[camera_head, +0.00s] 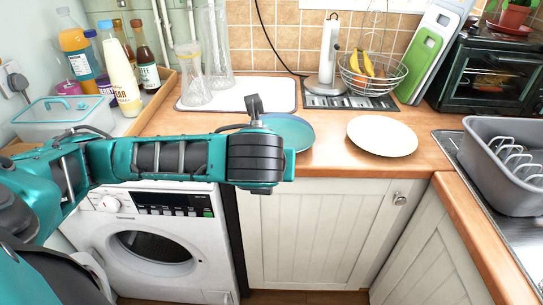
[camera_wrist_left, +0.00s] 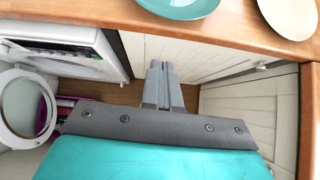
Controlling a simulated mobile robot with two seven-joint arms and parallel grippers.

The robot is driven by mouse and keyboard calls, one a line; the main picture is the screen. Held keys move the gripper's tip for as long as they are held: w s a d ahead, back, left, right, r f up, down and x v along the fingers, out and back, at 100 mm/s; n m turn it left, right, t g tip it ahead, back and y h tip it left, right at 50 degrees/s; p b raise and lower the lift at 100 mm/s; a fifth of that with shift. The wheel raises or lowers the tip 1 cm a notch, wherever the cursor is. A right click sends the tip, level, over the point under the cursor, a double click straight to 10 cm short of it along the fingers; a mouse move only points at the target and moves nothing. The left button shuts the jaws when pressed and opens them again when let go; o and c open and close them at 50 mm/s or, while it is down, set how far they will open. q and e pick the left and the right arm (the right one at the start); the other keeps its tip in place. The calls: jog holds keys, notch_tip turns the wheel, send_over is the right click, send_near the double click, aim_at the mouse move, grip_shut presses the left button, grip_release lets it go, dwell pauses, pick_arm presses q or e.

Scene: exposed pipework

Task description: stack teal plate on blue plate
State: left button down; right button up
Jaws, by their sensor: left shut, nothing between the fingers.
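The teal plate (camera_head: 291,132) lies on the wooden counter near its front edge, partly hidden behind my left arm in the head view. Its near part also shows at the top of the left wrist view (camera_wrist_left: 178,8). No plate that looks blue is in view. The other plate is cream (camera_head: 382,136), lying flat to the right of the teal one and apart from it; it also shows in the left wrist view (camera_wrist_left: 292,14). My left gripper (camera_wrist_left: 164,70) is shut and empty, in front of the counter, clear of both plates. My right gripper is not in view.
A white tray (camera_head: 270,92) with tall glasses stands behind the teal plate. A fruit basket (camera_head: 373,72) and paper towel holder (camera_head: 328,60) are behind the cream plate. A grey dish rack (camera_head: 500,165) is at the right. Bottles (camera_head: 122,85) crowd the left. Bare counter separates the plates.

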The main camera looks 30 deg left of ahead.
pick_arm(q)
jog(key=w+a+f+b, duration=0.1)
jog(key=w+a+f, duration=0.3)
jog(key=w, duration=0.4)
jog(key=shift+w+a+f, duration=0.15)
jog(key=shift+a+f, duration=0.15)
jog(key=shift+f, duration=0.4)
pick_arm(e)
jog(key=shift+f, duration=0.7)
